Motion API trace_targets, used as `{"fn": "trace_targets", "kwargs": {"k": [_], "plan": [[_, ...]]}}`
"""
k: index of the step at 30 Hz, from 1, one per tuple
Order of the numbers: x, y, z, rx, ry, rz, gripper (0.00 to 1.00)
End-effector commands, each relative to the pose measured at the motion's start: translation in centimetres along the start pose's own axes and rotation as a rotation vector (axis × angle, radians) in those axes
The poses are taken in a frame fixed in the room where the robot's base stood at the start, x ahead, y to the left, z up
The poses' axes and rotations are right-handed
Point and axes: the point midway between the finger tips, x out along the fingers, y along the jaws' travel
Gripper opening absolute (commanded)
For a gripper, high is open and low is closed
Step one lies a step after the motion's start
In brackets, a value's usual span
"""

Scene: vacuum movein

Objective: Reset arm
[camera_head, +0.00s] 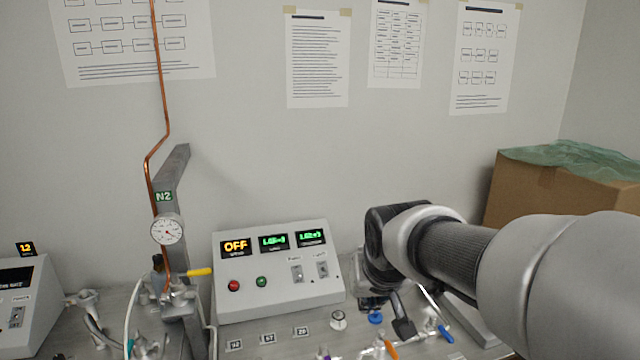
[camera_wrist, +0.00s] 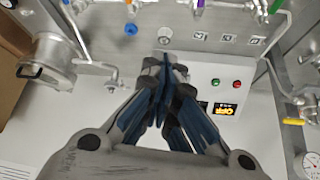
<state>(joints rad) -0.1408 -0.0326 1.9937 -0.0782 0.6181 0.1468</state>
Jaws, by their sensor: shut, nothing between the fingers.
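My arm comes in from the right in the head view and bends down at the wrist. My gripper (camera_head: 403,326) hangs below the wrist, partly hidden, over the bench beside the control box (camera_head: 270,305). In the wrist view my gripper (camera_wrist: 166,68) has its blue-padded fingers brought together at the tips, with nothing between them. The control box also shows in the wrist view (camera_wrist: 232,70), partly behind the fingers. In the head view its first display (camera_head: 236,246) reads OFF and two others are lit green.
A blue knob (camera_head: 375,317), an orange handle (camera_head: 391,349) and a blue handle (camera_head: 445,333) lie near the gripper. A grey post (camera_head: 171,175) with a gauge (camera_head: 167,230) and copper pipe stands left. A cardboard box (camera_head: 540,200) stands right.

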Motion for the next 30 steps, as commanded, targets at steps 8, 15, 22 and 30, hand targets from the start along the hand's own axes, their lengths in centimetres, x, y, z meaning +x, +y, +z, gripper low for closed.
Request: {"fn": "trace_targets", "kwargs": {"k": [8,15,22,30], "plan": [[-8.7,3.7,13.6,0.028,-0.086,0.028,0.00],[-10.9,4.4,22.3,0.038,-0.143,0.030,0.00],[-11.1,4.4,24.3,0.040,-0.159,0.030,0.00],[-11.1,4.4,24.2,0.040,-0.158,0.030,0.00]]}}
